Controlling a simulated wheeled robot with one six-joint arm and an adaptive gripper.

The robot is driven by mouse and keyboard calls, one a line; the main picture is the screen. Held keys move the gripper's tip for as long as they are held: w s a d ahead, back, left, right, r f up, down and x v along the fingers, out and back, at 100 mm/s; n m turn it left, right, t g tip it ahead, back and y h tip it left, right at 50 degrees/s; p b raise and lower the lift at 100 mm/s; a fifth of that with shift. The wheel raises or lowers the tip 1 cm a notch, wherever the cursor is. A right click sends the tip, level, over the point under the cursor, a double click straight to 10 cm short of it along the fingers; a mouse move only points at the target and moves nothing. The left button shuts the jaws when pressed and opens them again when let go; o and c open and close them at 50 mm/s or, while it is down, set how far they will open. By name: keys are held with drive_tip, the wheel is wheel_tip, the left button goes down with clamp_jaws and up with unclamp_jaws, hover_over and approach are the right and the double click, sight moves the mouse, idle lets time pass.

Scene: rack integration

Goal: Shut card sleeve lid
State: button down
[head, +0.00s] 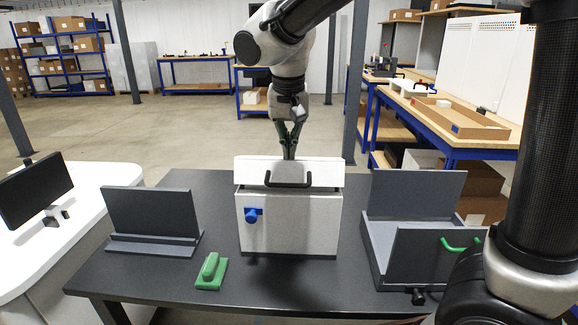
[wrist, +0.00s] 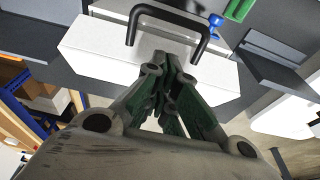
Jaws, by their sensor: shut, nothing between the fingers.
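The card sleeve appears to be the white box (head: 290,222) with a blue knob (head: 251,215) on its front, in the middle of the dark table. Its white lid (head: 253,172) shows above the box front, tilted, with a dark gap beneath it. A black handle (head: 288,184) is on the lid; the handle also shows in the wrist view (wrist: 166,17), on the lid (wrist: 95,52). My gripper (head: 289,152) is shut and empty, pointing down at the lid's upper far edge. In the wrist view its fingertips (wrist: 168,62) overlap the lid; contact cannot be told.
A grey stand (head: 152,215) is at the left, and a grey open case (head: 415,195) with a green handle (head: 460,245) is at the right. Table (head: 300,288) is clear in front.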

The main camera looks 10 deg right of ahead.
drive_tip(key=f, duration=0.1)
drive_tip(key=s+f, duration=0.1)
drive_tip(key=f, duration=0.1)
drive_tip(key=s+f, duration=0.1)
drive_tip(key=shift+a+f, duration=0.15)
drive_tip(key=shift+f, duration=0.05)
drive_tip(key=s+f, duration=0.2)
drive_tip(key=f, duration=0.2)
drive_tip(key=shift+s+a, duration=0.3)
drive_tip(key=shift+s, duration=0.1)
